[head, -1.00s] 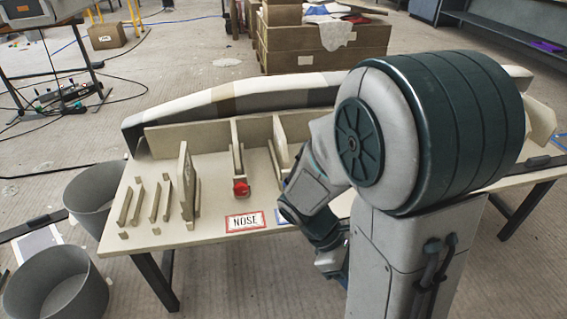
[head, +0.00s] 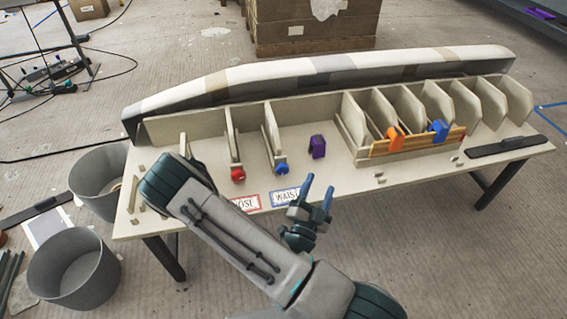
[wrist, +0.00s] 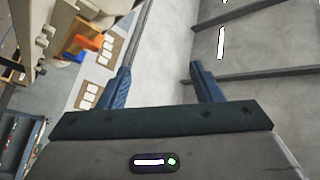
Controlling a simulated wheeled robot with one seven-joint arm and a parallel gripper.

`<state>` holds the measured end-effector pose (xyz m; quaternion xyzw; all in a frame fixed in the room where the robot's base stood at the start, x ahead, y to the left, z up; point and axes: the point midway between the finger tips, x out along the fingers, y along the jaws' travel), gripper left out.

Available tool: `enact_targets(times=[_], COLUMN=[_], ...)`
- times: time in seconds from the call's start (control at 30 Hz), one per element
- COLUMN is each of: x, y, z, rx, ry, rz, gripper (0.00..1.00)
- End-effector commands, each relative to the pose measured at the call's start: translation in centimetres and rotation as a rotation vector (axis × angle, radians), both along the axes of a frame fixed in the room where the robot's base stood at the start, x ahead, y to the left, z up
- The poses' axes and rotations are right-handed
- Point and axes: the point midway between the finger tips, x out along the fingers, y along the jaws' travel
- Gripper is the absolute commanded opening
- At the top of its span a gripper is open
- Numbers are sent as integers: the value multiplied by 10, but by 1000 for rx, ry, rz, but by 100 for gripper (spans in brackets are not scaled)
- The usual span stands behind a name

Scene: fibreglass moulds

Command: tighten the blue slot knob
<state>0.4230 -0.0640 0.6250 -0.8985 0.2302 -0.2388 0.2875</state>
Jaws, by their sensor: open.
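The blue knob (head: 282,168) sits at the front end of a slot in the pale mould table, behind the sign reading WAIST (head: 286,196). A red knob (head: 238,174) sits on the slot to its left, behind the partly covered NOSE sign (head: 247,203). My gripper (head: 318,190) is open and empty, in front of the table's front edge and to the right of the blue knob, apart from it. In the wrist view my open fingers (wrist: 163,82) have nothing between them, and the blue knob does not show there.
A purple clamp (head: 317,147) stands right of the blue knob. An orange clamp (head: 396,139) and a blue clamp (head: 438,131) grip a wooden strip (head: 415,143) farther right. Grey bins (head: 75,268) stand on the floor at left. A black bar (head: 505,146) lies at the table's right end.

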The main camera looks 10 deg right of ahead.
Motion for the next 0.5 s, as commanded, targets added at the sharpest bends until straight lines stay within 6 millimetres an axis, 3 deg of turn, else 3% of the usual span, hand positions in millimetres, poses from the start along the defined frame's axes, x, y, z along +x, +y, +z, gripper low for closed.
enact_targets(times=[0.2,0.5], x=[9,3], y=[43,65], z=[-30,-60], rx=[-388,-628], ry=[332,501], rz=[283,462], gripper=[59,59])
